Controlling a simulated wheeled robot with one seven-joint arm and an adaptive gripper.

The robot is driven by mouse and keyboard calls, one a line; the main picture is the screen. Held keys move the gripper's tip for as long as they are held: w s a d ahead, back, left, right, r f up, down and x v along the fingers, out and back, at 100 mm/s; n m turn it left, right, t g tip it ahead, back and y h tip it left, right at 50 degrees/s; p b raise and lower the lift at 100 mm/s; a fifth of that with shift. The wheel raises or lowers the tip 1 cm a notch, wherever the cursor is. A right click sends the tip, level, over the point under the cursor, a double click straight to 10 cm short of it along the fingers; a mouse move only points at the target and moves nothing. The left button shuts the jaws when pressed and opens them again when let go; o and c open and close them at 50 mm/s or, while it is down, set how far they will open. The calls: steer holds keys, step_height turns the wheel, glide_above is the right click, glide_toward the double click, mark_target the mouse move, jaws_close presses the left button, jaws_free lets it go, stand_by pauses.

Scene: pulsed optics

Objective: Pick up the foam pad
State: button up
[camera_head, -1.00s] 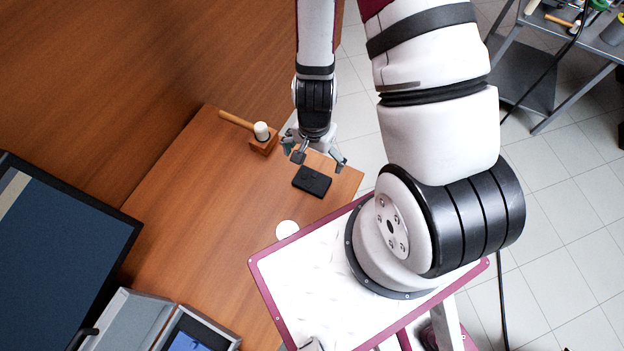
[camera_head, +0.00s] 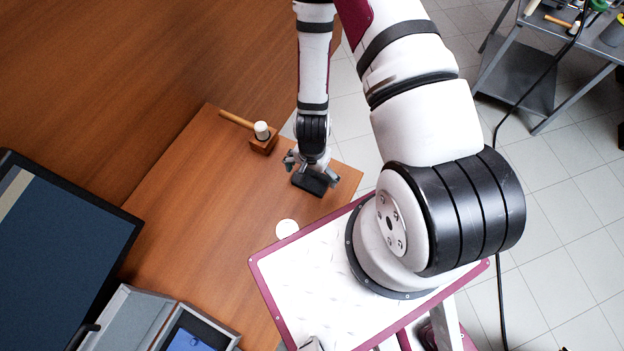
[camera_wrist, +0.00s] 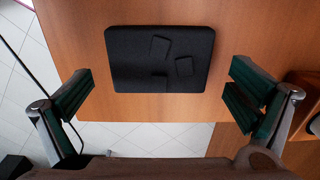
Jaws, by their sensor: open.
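The foam pad (camera_wrist: 140,72) is a flat black rectangle with rounded corners and a few small dark pieces or patches on it. It lies on the wooden table near the edge. In the head view the pad (camera_head: 309,184) is partly hidden by my gripper (camera_head: 311,172), which is just above it. In the wrist view my gripper (camera_wrist: 160,100) is open, with one green-padded finger on each side of the pad and a gap between each finger and the pad. Nothing is held.
A wooden block with a white-headed mallet (camera_head: 262,131) stands behind the pad on the table (camera_head: 190,200). A white disc (camera_head: 287,229) lies in front. A monitor (camera_head: 60,250) and a grey instrument (camera_head: 125,318) are at the left. The table's middle is clear.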

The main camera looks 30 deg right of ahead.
steer(key=shift+f, duration=0.8)
steer(key=c, duration=0.9)
steer(key=shift+o, duration=0.2)
steer(key=shift+r, duration=0.1)
